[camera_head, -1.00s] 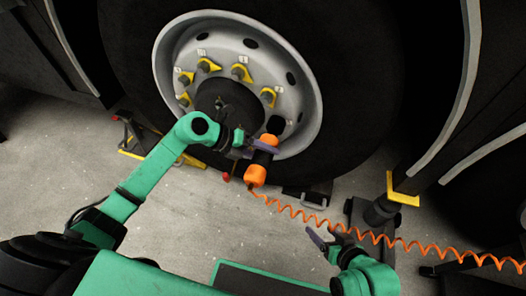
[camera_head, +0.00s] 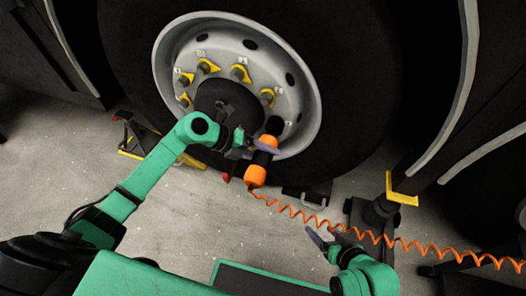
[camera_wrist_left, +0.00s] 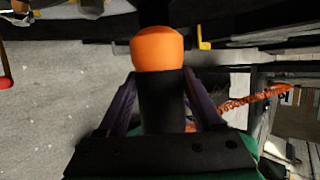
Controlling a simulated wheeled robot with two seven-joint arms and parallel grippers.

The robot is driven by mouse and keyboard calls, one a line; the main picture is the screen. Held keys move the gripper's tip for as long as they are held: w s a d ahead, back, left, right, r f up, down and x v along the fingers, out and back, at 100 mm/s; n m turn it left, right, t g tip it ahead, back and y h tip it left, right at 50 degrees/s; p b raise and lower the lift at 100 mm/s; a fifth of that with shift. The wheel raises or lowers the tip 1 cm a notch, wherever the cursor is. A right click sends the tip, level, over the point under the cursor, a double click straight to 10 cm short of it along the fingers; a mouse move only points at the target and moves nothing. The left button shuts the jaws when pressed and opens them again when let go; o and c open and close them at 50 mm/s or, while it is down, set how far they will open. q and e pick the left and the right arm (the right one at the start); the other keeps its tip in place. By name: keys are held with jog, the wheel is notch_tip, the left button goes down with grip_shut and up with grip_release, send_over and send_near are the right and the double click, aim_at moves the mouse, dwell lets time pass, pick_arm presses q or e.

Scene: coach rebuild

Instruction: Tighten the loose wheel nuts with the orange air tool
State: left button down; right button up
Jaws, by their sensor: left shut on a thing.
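The orange air tool (camera_head: 256,174) is held in front of the lower right part of the wheel, its black front end toward the rim. My left gripper (camera_head: 262,148) is shut on its black body. In the left wrist view the tool's orange part (camera_wrist_left: 157,50) stands beyond the two fingers. The wheel (camera_head: 237,85) is grey, with several nuts carrying yellow pointer tags, such as the nut at the right (camera_head: 267,97). The lower nuts are hidden behind my arm and the hub. My right gripper (camera_head: 322,240) is low at the right, its fingers apart and empty.
An orange coiled hose (camera_head: 400,243) runs from the tool to the lower right, passing close to my right gripper. A dark stand with a yellow top (camera_head: 402,198) is at the right. A jack-like device (camera_head: 130,135) stands left of the tyre. Floor is clear at the lower left.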

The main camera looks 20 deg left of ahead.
aim_at(248, 172)
pick_arm(q)
jog(key=shift+w+r, duration=0.15)
jog(key=shift+r, duration=0.1)
jog(key=shift+s+a+p, duration=0.1)
jog(key=shift+s+p, duration=0.65)
jog(key=shift+s, duration=0.4)
jog(key=shift+s+a+p, duration=0.15)
jog(key=shift+s+p, duration=1.15)
jog(key=shift+s, duration=1.3)
jog(key=shift+f, duration=0.1)
